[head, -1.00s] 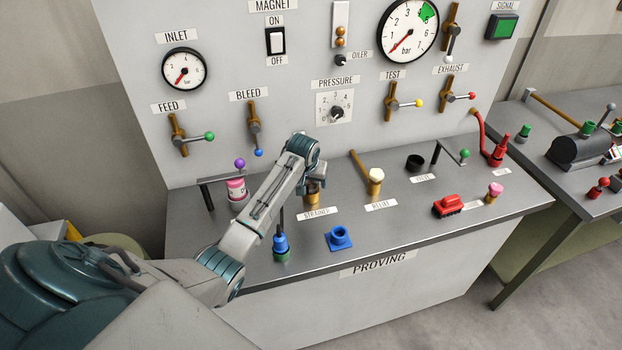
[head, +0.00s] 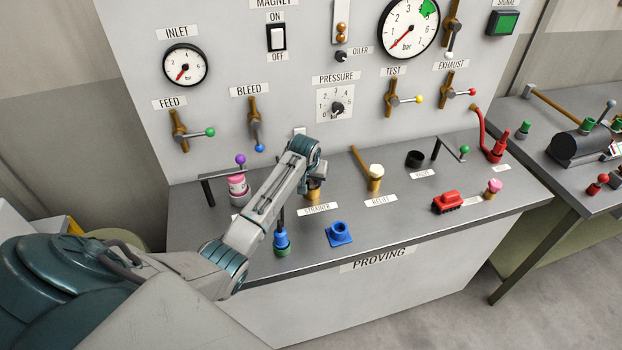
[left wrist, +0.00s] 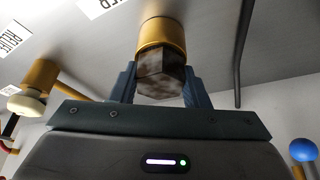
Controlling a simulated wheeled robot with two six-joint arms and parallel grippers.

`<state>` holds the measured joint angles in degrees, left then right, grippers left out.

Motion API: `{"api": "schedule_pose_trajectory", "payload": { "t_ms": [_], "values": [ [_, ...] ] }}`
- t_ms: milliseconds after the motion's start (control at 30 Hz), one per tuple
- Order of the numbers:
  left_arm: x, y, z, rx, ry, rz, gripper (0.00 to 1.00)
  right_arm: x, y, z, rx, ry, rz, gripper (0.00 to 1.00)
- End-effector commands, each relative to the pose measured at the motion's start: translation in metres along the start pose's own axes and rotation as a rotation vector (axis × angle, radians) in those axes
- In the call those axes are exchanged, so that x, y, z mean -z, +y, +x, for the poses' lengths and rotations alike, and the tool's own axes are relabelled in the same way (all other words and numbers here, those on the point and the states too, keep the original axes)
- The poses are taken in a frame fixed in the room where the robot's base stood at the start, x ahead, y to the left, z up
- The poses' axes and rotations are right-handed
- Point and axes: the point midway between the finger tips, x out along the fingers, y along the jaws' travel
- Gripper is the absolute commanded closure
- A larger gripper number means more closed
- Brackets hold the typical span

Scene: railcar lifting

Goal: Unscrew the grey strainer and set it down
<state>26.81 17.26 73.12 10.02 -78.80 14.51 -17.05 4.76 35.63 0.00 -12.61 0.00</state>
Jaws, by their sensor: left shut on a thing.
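The strainer (left wrist: 160,75) is a dull grey-brown hexagonal piece in the left wrist view. It sits against a brass fitting (left wrist: 162,35). My left gripper (left wrist: 160,92) is shut on the strainer, with one blue-grey finger on each side. In the head view the brass fitting (head: 313,195) stands on the grey bench behind the STRAINER label (head: 318,209). My left wrist covers the strainer there, and I cannot tell how far it is unscrewed. My right gripper is not in view.
The bench (head: 215,230) has a blue-and-green piece (head: 281,242) and a blue flanged part (head: 339,234) in front. A pink-and-white jar (head: 238,189) stands left, the relief fitting (head: 375,178) right.

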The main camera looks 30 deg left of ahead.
Motion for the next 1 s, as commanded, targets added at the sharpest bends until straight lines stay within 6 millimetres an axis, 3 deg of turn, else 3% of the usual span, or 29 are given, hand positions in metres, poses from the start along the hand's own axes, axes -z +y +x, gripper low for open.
{"api": "schedule_pose_trajectory", "payload": {
  "t_ms": [167, 1000],
  "values": [
    [0.0003, 0.0009, -0.0004, 0.041, 0.000, -0.097, 0.82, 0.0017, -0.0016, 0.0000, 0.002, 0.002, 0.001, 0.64],
    [-0.0008, -0.0027, 0.0000, 0.490, -0.001, -1.156, 0.82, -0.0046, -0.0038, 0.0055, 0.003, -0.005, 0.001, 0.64]
  ]
}}
